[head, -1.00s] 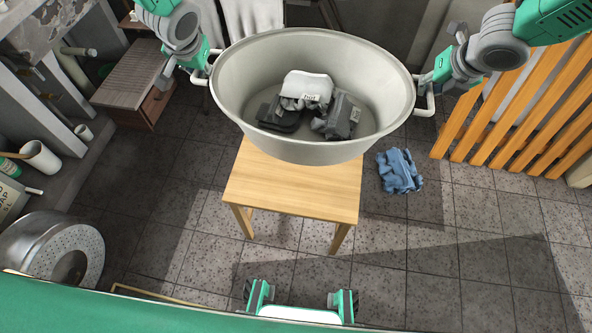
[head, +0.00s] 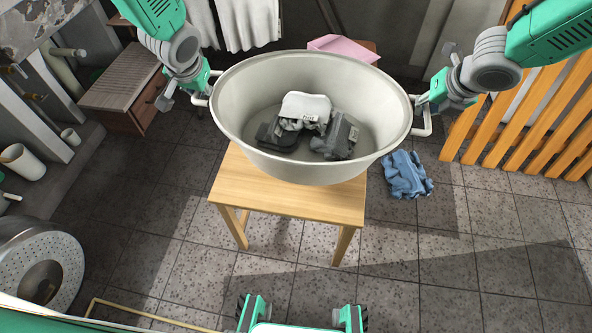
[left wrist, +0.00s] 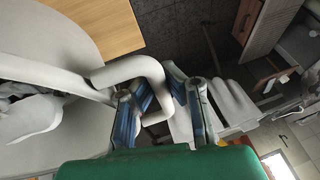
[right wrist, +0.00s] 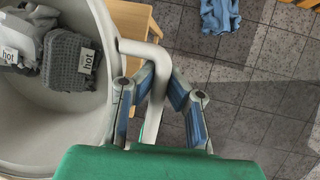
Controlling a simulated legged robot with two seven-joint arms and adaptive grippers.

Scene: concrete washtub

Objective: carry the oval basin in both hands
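The oval basin (head: 235,139) is a pale grey tub, upright, over the wooden stool (head: 270,190); I cannot tell whether it touches the stool top. Dark grey and white folded cloths (head: 308,120) lie inside. My left gripper (head: 205,88) is at the basin's left handle; the left wrist view shows its fingers (left wrist: 159,84) closed on either side of the handle tube (left wrist: 130,70). My right gripper (head: 422,106) is at the right handle; the right wrist view shows its fingers (right wrist: 160,78) closed around that handle (right wrist: 153,112).
A blue cloth (head: 407,174) lies on the tiled floor right of the stool. Orange wooden slats (head: 520,135) stand at the right. A perforated metal drum (head: 40,262) is at lower left, a wooden cabinet (head: 125,95) at upper left. A pink thing (head: 343,47) is behind the basin.

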